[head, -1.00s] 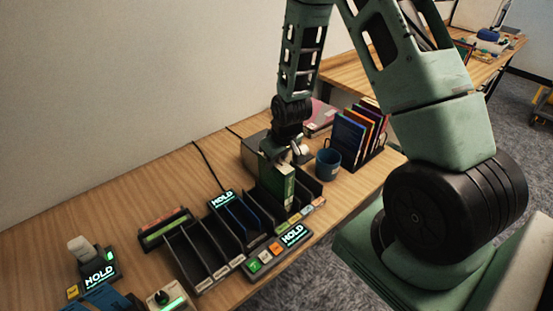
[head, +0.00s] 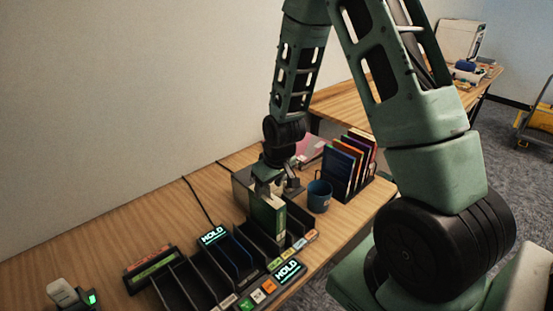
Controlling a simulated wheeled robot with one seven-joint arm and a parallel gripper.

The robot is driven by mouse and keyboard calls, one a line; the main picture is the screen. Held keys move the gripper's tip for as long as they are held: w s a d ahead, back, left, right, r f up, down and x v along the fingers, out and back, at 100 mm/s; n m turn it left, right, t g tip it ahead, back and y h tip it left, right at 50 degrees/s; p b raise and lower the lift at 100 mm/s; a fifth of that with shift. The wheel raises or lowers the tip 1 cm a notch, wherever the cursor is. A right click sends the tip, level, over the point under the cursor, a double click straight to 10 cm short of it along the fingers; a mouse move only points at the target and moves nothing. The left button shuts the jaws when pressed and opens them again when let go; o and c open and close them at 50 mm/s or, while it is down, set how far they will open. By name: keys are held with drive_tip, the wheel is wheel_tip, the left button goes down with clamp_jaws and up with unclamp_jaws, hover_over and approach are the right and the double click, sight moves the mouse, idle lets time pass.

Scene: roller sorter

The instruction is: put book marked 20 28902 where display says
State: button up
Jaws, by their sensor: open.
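A green book (head: 267,219) with a pale label stands upright toward the right end of the black slotted sorter (head: 187,291). Its marking is too small to read. My gripper (head: 268,188) is open and points down at the book's top edge; whether its fingers straddle or touch the book cannot be told. One lit display (head: 213,235) behind the sorter reads HOLD. A second display (head: 289,271) on the front button panel also reads HOLD. Small coloured labels run along the sorter's front edge.
A blue mug (head: 319,197) stands right of the sorter, beside a rack of upright coloured books (head: 346,163). A grey box (head: 242,187) and a pink book (head: 309,149) lie behind. A small device with a green light (head: 91,298) is at lower left. Bare wood lies along the wall.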

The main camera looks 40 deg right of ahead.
drive_tip(key=v, duration=1.3)
drive_tip(key=shift+b, duration=0.45)
drive_tip(key=s+a+n+g+y+b, duration=0.1)
drive_tip(key=s+a+n, duration=0.15)
drive_tip(key=a, duration=0.55)
drive_tip(key=s+a+n+g, duration=0.1)
drive_tip(key=s+a, duration=0.3)
drive_tip(key=a, duration=0.4)
drive_tip(key=s+a+n, duration=0.2)
drive_tip(key=s+a, duration=0.2)
drive_tip(key=s, duration=0.2)
drive_tip(key=s+a+n+g+b, duration=0.1)
drive_tip(key=s+a+n, duration=0.1)
drive_tip(key=s+a, duration=0.2)
drive_tip(key=s, duration=0.3)
drive_tip(key=shift+s+a+r, duration=0.15)
drive_tip(key=shift+a, duration=0.1)
